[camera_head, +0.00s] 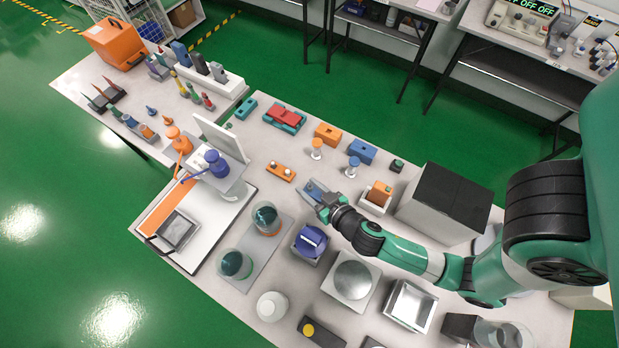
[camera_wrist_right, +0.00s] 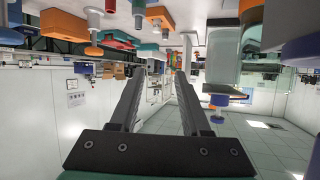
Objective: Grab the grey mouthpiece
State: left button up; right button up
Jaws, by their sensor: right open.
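I cannot pick out a grey mouthpiece with certainty. A flat blue-grey piece (camera_head: 311,188) lies on the table at the tip of my right gripper (camera_head: 319,203) in the head view; the fingers partly hide it, and I cannot tell whether they touch it. My right gripper is open, and its two fingers stand apart with nothing between them in the right wrist view (camera_wrist_right: 160,85). Two small upright pieces with pale stems, one orange-topped (camera_head: 317,144) and one blue-topped (camera_head: 353,161), stand beyond the gripper. My left gripper is not in view.
An orange bar (camera_head: 281,171) lies left of the gripper. A blue-topped device (camera_head: 311,239) and a round metal plate (camera_head: 351,280) are close in front. A dark box (camera_head: 444,200) stands to the right. Glass jars (camera_head: 266,219) stand on the left.

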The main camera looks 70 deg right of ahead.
aim_at(311, 185)
jog(key=s+f+g, duration=0.1)
jog(key=s+f, duration=0.2)
jog(key=s, duration=0.2)
jog(key=x, duration=0.6)
jog(key=shift+w+d+f, duration=0.1)
jog(key=shift+w, duration=0.05)
jog(key=shift+x, duration=2.8)
grip_shut()
